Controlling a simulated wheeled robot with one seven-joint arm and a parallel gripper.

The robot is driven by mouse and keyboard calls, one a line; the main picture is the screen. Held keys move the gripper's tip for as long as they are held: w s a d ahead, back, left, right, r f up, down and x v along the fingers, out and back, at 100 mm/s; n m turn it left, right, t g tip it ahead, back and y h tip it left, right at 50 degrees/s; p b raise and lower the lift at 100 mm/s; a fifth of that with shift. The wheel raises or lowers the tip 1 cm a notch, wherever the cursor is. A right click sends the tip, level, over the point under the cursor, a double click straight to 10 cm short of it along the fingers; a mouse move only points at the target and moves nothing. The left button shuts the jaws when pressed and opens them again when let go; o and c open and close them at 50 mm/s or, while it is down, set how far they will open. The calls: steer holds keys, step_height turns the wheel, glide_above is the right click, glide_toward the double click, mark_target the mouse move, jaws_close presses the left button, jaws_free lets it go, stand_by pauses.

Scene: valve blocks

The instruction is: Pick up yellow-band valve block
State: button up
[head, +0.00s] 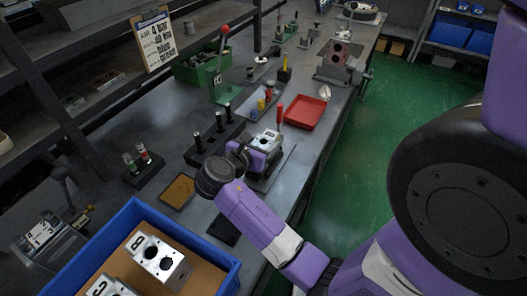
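Several silver valve blocks are in view. One block (158,258) with a dark letter and round bores lies in the blue bin at the lower left. Another block (108,287) beside it is cut off by the bottom edge. A further block (267,139) sits mid-bench, right by the purple end of my arm. I cannot make out a yellow band on any block. My gripper (262,150) is at the mid-bench block, partly behind my dark wrist joint. Its fingers are too small and hidden to show whether they are open, shut or touching the block.
The blue bin (226,273) stands at the bench's near end. A red tray (305,112) lies beyond the gripper. A black holder with upright pins (212,140) and a green press (221,80) stand to the left. Green floor (345,185) is clear right of the bench.

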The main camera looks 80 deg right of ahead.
jaws_close()
step_height(320, 180, up, 20)
steer(key=p, duration=0.3)
step_height(320, 180, down, 10)
steer(key=p, duration=0.5)
steer(key=shift+r, duration=0.2)
steer(key=shift+a, duration=0.1)
